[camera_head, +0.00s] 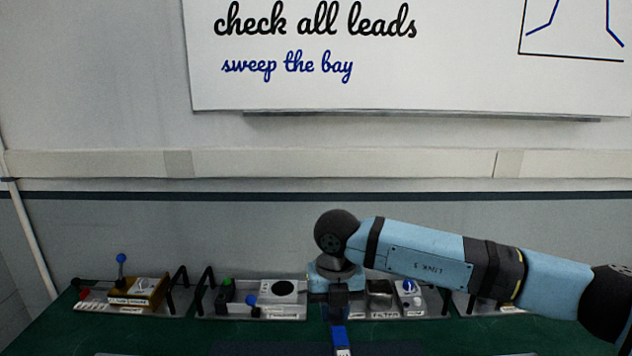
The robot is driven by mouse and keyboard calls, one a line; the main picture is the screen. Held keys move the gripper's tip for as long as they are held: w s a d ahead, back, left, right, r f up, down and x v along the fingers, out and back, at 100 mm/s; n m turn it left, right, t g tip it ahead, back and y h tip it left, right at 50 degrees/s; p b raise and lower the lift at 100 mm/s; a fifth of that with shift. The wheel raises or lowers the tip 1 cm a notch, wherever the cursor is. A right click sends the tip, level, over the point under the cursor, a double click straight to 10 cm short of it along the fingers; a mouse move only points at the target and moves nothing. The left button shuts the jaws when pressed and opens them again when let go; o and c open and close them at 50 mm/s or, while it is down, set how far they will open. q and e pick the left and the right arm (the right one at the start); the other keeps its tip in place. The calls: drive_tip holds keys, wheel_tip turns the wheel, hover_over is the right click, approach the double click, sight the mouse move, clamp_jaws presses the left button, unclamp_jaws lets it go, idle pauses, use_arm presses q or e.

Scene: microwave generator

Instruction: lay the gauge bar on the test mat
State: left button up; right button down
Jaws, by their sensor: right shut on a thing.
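My right gripper (338,318) comes in from the right and points down at the bottom middle of the head view. It is shut on a blue bar with a whitish end, which I take as the gauge bar (340,336). The bar's lower end is cut off by the picture's edge. A dark navy patch, perhaps the test mat (270,349), shows at the bottom edge around the bar. I cannot tell whether the bar touches it. My left gripper is not in view.
The green bench top (160,335) runs along the bottom.

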drive_tip(key=s+d+f+n, duration=0.3)
drive_tip(key=d+n, duration=0.4)
drive_tip(key=n, duration=0.4)
drive_tip(key=s+d+f+n, duration=0.3)
drive_tip(key=s+d+n, duration=0.2)
drive_tip(key=n, duration=0.7)
drive_tip(key=s+d+f+n, duration=0.3)
drive_tip(key=d+n, duration=0.6)
drive_tip(key=n, duration=0.3)
drive_tip(key=shift+s, duration=0.4)
